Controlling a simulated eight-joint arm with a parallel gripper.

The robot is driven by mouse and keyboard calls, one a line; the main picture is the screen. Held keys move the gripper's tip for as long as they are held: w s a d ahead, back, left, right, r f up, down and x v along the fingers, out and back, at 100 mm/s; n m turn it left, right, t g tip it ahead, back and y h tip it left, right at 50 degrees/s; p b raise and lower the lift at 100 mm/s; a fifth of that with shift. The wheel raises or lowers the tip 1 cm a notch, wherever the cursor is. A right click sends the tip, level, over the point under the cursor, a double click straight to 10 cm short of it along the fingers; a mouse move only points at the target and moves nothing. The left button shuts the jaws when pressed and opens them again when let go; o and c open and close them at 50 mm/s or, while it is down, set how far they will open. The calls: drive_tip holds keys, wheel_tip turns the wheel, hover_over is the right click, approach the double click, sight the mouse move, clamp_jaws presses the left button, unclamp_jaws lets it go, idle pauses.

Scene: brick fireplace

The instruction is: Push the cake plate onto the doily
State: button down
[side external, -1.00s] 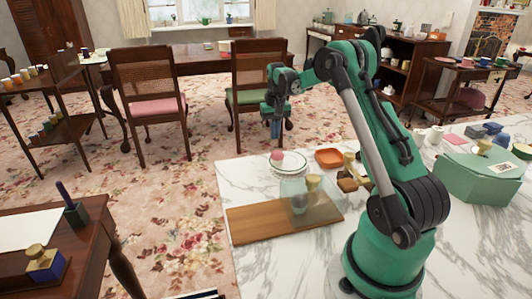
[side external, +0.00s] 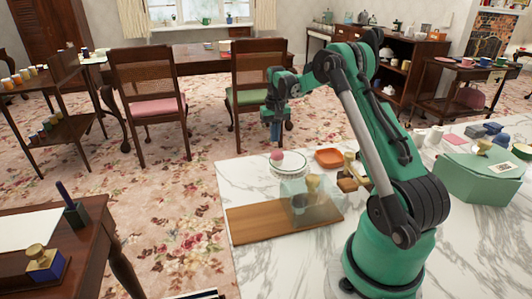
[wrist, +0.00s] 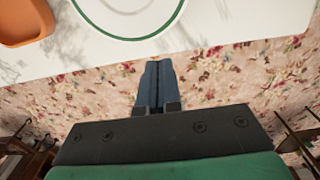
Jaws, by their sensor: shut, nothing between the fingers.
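The cake plate (side external: 291,159) is white with a green rim and lies near the far edge of the marble counter. In the wrist view the plate (wrist: 128,34) shows at the top, cut off by the frame. My gripper (side external: 275,139) is shut and empty, pointing down just beyond the plate's far side. A pale patterned area just in front of the plate may be the doily; I cannot tell clearly.
An orange dish (side external: 328,158) stands right of the plate. A green box (side external: 480,178) is at the right.

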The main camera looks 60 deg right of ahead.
drive_tip(key=shift+f, duration=1.8)
drive_tip(key=shift+s+a, duration=0.1)
drive_tip(key=shift+s, duration=0.05)
drive_tip(key=shift+s+a, duration=0.4)
drive_tip(key=shift+s, duration=0.2)
drive_tip(key=shift+w+d, duration=0.1)
drive_tip(key=shift+w, duration=0.05)
drive_tip(key=shift+w+d, duration=0.15)
drive_tip(key=shift+w, duration=0.05)
wheel_tip(320, 180, up, 8)
idle(0.3)
